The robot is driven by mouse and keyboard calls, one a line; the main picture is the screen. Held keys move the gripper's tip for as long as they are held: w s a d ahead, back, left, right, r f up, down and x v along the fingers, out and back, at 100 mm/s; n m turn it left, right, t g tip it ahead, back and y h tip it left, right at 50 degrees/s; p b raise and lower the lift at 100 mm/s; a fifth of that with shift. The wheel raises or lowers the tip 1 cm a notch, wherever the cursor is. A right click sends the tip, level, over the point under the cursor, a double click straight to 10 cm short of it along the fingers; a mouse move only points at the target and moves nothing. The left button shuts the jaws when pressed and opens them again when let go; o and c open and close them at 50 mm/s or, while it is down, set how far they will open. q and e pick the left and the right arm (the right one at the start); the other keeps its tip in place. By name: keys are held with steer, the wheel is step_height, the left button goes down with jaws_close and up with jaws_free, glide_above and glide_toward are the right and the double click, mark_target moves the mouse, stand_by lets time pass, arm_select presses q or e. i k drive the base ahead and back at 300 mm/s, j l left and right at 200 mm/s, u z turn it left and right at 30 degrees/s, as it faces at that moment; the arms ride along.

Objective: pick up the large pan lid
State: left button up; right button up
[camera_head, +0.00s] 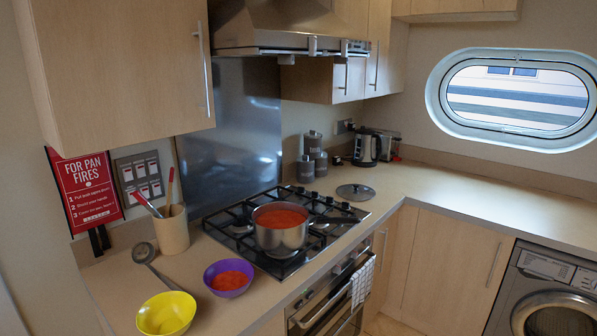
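A dark round pan lid (355,192) with a small knob lies flat on the counter, just right of the hob. A steel pan (281,236) with red-orange contents stands on the hob, its dark handle pointing right toward the lid. The lid appears clear of the pan. Neither of my grippers shows in the head view.
The gas hob (333,215) lies left of the lid. Canisters (314,158) and a kettle (367,148) stand behind it. A purple bowl (229,291), a yellow bowl (166,314), a ladle (158,268) and a utensil pot (171,230) sit at left. The right counter (470,194) is clear.

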mark_target(357, 192)
steer(key=u, duration=0.5)
steer(key=i+l+u, duration=0.3)
steer(key=l+u, duration=0.15)
steer(key=l, duration=0.2)
steer(key=i+l+u, duration=0.2)
steer(key=l+u, duration=0.25)
steer(key=l, duration=0.2)
